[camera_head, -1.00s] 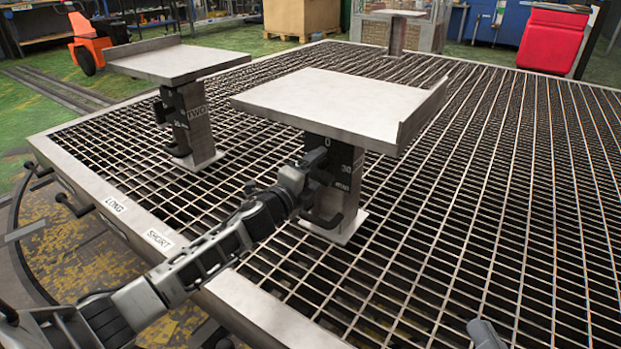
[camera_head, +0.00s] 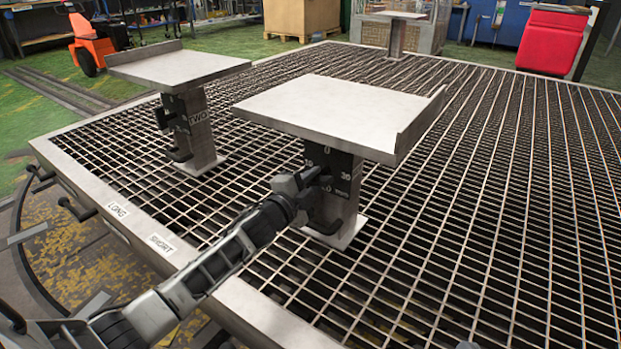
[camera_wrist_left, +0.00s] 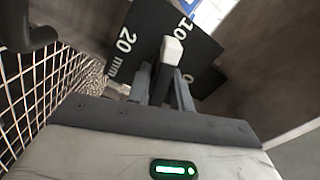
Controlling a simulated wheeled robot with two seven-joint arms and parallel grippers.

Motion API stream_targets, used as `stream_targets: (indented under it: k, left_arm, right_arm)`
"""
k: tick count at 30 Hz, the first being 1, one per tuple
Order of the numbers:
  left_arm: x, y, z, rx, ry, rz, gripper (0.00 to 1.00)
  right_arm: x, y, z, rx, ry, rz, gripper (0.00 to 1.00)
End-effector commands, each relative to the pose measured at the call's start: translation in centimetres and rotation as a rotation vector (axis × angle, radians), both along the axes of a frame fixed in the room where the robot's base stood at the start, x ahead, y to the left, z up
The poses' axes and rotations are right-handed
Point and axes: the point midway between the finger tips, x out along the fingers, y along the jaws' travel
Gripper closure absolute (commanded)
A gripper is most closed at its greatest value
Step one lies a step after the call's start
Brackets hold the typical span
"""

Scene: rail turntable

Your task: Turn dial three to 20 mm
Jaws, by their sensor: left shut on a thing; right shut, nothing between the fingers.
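The dial panel (camera_head: 318,205) is a dark plate on the post under the nearest table-like platform (camera_head: 335,105). In the head view its 0 is at the top and 30 at the right; other marks are partly covered. My left gripper (camera_head: 316,178) is at the panel. In the left wrist view, my left gripper (camera_wrist_left: 165,88) is shut on the dial's pointer knob (camera_wrist_left: 172,52), whose pale tip shows beyond the fingers. The tip lies near the 10 mark; 20 mm is to its left and 0 to its right. My right gripper is out of view.
A second platform (camera_head: 178,66) on a post marked TWO stands at the left. A third platform (camera_head: 400,14) stands far back. The open metal grating (camera_head: 500,210) around the posts is clear.

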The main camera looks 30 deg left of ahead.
Motion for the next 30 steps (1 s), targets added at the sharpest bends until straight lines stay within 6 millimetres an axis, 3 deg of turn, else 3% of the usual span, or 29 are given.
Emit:
stream_targets:
  k: [16,21,24,25,30]
  left_arm:
    - [0.0,0.0,0.3,-0.975,0.137,0.001,1.00]
    - [0.0,0.0,0.1,-1.187,0.165,0.001,1.00]
    - [0.0,0.0,0.0,-1.228,0.171,0.000,1.00]
    - [0.0,0.0,0.0,-1.227,0.171,0.000,0.73]
    - [0.0,0.0,0.0,-1.222,0.170,0.000,0.26]
  right_arm:
    - [-0.4,-1.6,-1.0,-0.272,0.043,-0.015,1.00]
    - [-0.3,-1.7,-1.7,-0.288,0.069,-0.013,1.00]
    - [-0.3,-1.7,-1.8,-0.290,0.072,-0.013,1.00]
    - [-0.3,-1.7,-1.8,-0.290,0.072,-0.013,1.00]
    - [-0.3,-1.7,-1.8,-0.288,0.071,-0.013,1.00]
